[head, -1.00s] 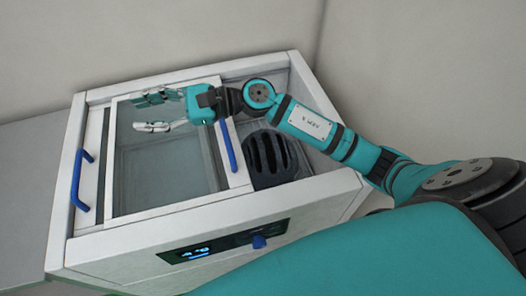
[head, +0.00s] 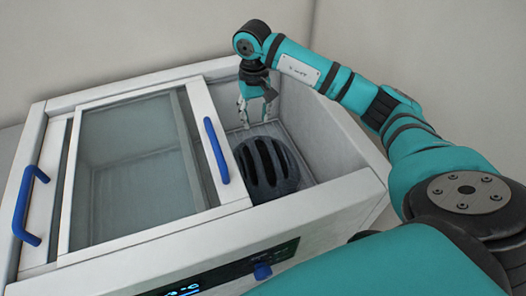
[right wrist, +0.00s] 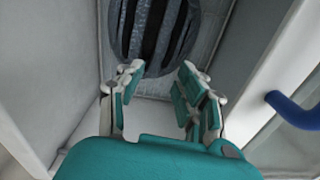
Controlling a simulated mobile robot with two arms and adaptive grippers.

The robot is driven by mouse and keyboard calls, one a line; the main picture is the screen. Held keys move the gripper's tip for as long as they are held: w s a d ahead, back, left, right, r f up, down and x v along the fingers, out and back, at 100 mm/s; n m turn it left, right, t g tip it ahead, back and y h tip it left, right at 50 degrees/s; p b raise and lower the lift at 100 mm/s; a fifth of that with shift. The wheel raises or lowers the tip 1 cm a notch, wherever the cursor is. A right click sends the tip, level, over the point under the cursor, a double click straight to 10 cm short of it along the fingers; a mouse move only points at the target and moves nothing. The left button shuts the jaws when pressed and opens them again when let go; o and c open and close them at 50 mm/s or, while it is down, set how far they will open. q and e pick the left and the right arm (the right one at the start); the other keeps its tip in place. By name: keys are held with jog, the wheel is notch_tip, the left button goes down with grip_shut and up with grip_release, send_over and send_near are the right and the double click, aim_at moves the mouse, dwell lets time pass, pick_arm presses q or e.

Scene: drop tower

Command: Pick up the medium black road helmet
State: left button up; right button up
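The black road helmet (head: 268,168) sits on the floor of the open right part of a white chest, its vents facing up. In the right wrist view the helmet (right wrist: 153,32) lies beyond the fingertips, partly cut off by the top edge. My right gripper (head: 257,116) points down into the chest opening, behind the helmet and apart from it. It also shows in the right wrist view (right wrist: 160,75), with its fingers spread and nothing between them. My left gripper is not in view.
The white chest (head: 37,150) has a sliding glass lid (head: 135,160) covering its left part. A blue handle (head: 216,150) stands on the lid's right edge, close to the opening. Another blue handle (head: 30,205) is at the far left. The chest walls surround the helmet.

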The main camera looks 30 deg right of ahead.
aim_at(255, 153)
jog(key=f, duration=0.5)
jog(key=f+p, duration=0.1)
jog(key=f, duration=0.9)
jog(key=shift+a, duration=0.25)
grip_shut()
